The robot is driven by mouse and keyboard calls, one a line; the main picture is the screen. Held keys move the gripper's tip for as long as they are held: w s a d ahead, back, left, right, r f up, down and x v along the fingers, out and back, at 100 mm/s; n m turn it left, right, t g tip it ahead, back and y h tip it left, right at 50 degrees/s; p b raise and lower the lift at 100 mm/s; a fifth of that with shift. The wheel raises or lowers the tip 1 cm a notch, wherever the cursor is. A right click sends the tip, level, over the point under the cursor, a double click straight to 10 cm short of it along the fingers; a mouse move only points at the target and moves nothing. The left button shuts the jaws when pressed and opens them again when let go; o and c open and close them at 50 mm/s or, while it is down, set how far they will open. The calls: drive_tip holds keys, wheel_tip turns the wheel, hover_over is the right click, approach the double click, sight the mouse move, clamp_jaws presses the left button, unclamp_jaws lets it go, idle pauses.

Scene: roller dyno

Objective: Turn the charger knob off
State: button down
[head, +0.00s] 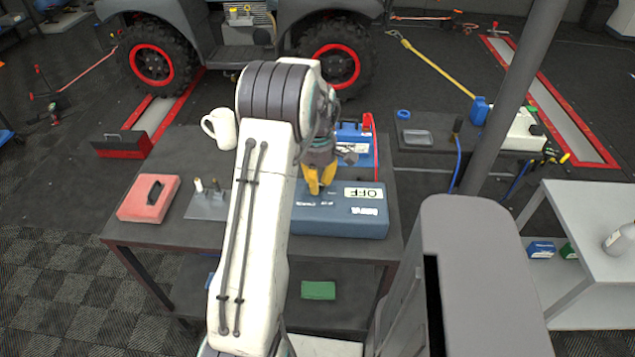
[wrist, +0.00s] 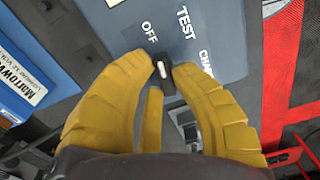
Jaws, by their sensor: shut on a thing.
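The charger (head: 345,222) is a blue-grey box on the dark workbench in the head view. The charger face (wrist: 215,25) carries the labels OFF, TEST and a partly covered third one. The knob's long axis points roughly toward OFF. The fingers hide the knob in the head view.
A white mug (head: 220,128), a red box (head: 148,198) and a grey plate with small posts (head: 208,205) are on the bench's left. A grey post (head: 515,95) rises at the right.

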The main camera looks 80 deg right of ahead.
drive_tip(key=shift+f+n, duration=0.1)
drive_tip(key=shift+n, duration=0.7)
drive_tip(key=c, duration=1)
unclamp_jaws()
drive_tip(key=shift+c, duration=0.2)
wheel_tip(320, 180, up, 12)
idle(0.5)
